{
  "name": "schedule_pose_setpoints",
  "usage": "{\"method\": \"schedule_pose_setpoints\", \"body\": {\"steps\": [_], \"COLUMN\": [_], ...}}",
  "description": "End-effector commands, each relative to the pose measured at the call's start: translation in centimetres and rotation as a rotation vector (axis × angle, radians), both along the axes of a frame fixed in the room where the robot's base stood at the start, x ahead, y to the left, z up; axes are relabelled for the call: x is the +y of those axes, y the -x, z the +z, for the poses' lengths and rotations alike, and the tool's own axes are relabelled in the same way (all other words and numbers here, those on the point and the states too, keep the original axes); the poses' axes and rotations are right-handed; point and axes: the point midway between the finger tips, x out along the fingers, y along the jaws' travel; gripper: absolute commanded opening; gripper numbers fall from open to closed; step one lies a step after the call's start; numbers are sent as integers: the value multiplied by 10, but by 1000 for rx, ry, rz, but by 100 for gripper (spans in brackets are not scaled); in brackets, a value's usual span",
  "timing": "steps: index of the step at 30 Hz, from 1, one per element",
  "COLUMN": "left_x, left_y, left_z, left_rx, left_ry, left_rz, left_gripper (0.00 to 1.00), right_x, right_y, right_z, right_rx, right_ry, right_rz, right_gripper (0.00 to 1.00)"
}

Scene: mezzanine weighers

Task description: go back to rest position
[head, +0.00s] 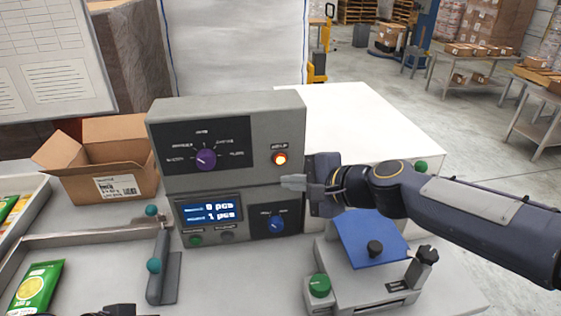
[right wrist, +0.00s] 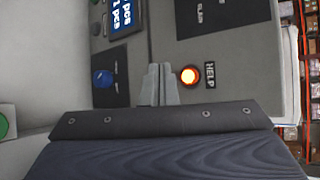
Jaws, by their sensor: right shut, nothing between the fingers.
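My right gripper (head: 294,182) is shut and empty in front of the grey control box (head: 225,113), just below its lit orange HELP button (head: 280,159). In the right wrist view the closed fingertips (right wrist: 159,84) show beside the glowing button (right wrist: 190,76); I cannot tell whether they touch the panel. The box also carries a purple selector knob (head: 206,160), a blue knob (head: 276,224) and a blue display (head: 209,212). A dark part at the bottom edge of the head view may be my left gripper, but its fingers cannot be made out.
An open cardboard box (head: 103,188) stands left of the control box. A green packet (head: 38,287) lies in a tray at lower left. A device with a blue plate (head: 368,240) and a green button (head: 319,286) sits below my right arm.

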Motion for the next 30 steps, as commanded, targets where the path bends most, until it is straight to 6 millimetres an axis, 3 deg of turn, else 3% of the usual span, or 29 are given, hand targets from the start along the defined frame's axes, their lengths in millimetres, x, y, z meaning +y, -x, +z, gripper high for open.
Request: {"method": "schedule_pose_setpoints", "body": {"steps": [13, 17, 22, 27, 30], "left_x": [0, 0, 0, 0, 0], "left_y": [0, 0, 0, 0, 0], "left_z": [0, 0, 0, 0, 0], "left_rx": [0, 0, 0, 0, 0], "left_ry": [0, 0, 0, 0, 0], "left_rz": [0, 0, 0, 0, 0], "left_gripper": [0, 0, 0, 0, 0], "right_x": [-3, -24, -88, -145, -168], "right_y": [9, 26, 92, 171, 208], "right_z": [0, 0, -19, -65, -91], "right_rx": [-3, -54, -194, -266, -267], "right_ry": [4, 70, 332, 657, 806], "right_rz": [2, 35, 160, 312, 386], "right_gripper": [0, 0, 0, 0, 0]}}
